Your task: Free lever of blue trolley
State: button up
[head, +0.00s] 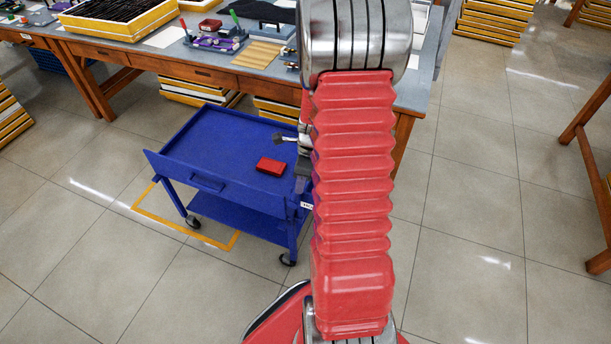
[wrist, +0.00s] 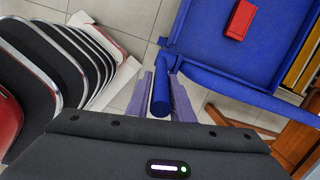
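The blue trolley (head: 205,155) stands left of my arm in the head view, with a flat upper tray and a lower shelf. In the wrist view the trolley (wrist: 205,42) fills the top right. A blue round bar (wrist: 160,96), apparently its lever, points from the trolley's corner toward my gripper. My gripper (wrist: 161,92) has one grey-purple finger on each side of this bar. I cannot tell whether the fingers press on it or only surround it. In the head view my arm hides the bar and most of the gripper.
A red box (head: 270,166) lies on the trolley's tray. Yellow tape (head: 235,241) marks the tiled floor around the trolley. A long workbench (head: 150,55) with tools stands close behind it. A wooden table leg (head: 600,210) is at the far right; floor between is clear.

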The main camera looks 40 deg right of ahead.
jog(key=shift+o, duration=0.4)
jog(key=shift+r, duration=0.15)
notch_tip(320, 180, up, 13)
jog(key=s, duration=0.2)
jog(key=shift+d+r, duration=0.2)
jog(key=shift+d, duration=0.25)
jog(key=shift+w, duration=0.1)
jog(key=s+a+r+n+t, duration=0.1)
jog(key=s+a+r+n, duration=0.2)
jog(key=a+n, duration=0.6)
jog(key=s+a+r+n+t, duration=0.1)
jog(key=s+a+r+n, duration=0.2)
jog(key=a+r+n, duration=0.4)
jog(key=s+a+r+n+t, duration=0.2)
jog(key=a+r+n, duration=0.3)
jog(key=a+n, duration=0.6)
jog(key=shift+s+a+r+n+h, duration=0.2)
jog(key=shift+s+a+n+h, duration=0.2)
jog(key=shift+s+n, duration=0.45)
